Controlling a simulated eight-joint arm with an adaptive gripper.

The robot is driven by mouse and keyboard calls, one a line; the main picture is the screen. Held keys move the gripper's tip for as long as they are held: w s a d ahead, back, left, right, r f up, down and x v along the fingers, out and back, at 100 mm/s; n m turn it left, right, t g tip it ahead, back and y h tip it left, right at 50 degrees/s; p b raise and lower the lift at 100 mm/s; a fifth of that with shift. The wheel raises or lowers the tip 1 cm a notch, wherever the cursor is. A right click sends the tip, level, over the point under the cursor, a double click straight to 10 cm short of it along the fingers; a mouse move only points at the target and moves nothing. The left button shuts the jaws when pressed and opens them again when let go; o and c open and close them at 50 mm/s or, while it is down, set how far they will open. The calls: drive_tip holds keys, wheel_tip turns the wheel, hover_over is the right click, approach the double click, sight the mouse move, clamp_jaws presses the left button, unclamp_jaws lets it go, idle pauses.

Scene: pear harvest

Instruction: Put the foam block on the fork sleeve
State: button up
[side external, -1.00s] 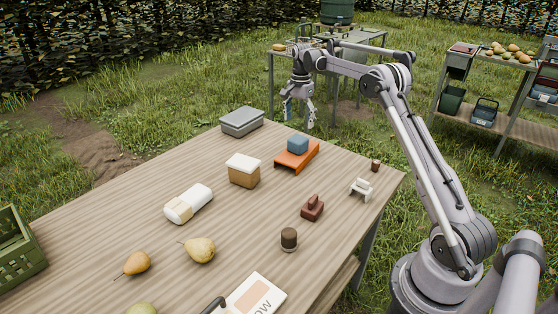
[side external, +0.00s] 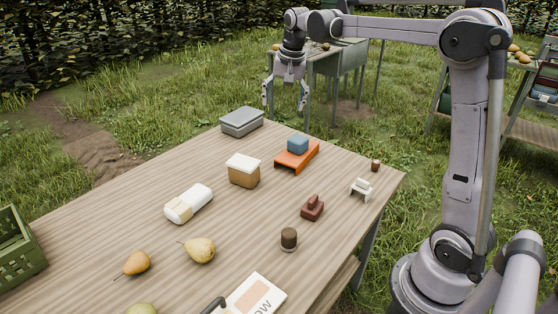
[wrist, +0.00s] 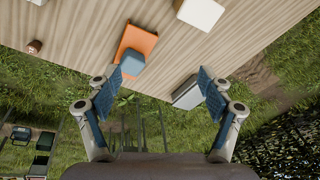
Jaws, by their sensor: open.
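A blue block (side external: 298,145), which looks like the foam block, rests on an orange low piece with legs (side external: 285,163), which looks like the fork sleeve, near the table's far edge. In the wrist view the blue block (wrist: 132,62) overlaps one end of the orange piece (wrist: 138,40). My gripper (side external: 284,103) is open and empty, in the air beyond the far edge of the table, above and apart from both. In the wrist view the gripper (wrist: 160,82) has its two fingers spread wide with nothing between them.
A white roll (side external: 188,204), pears (side external: 201,250), a dark red item (side external: 312,208), a dark cylinder (side external: 289,239) and a white stand (side external: 361,188) share the table.

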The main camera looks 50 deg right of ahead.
drive_tip(key=s+a+f+n+t, duration=0.2)
drive_tip(key=s+a+n, duration=0.3)
drive_tip(key=s+a, duration=0.3)
drive_tip(key=s+a+f+n+t, duration=0.2)
drive_tip(key=s+a+f+n, duration=0.3)
drive_tip(key=s+a, duration=0.3)
drive_tip(key=s+n, duration=0.1)
drive_tip(key=s, duration=0.3)
drive_tip(key=shift+s+a+f+t+y, duration=0.2)
drive_tip(key=shift+s+a+t+y, duration=0.1)
drive_tip(key=shift+s+a+y, duration=0.1)
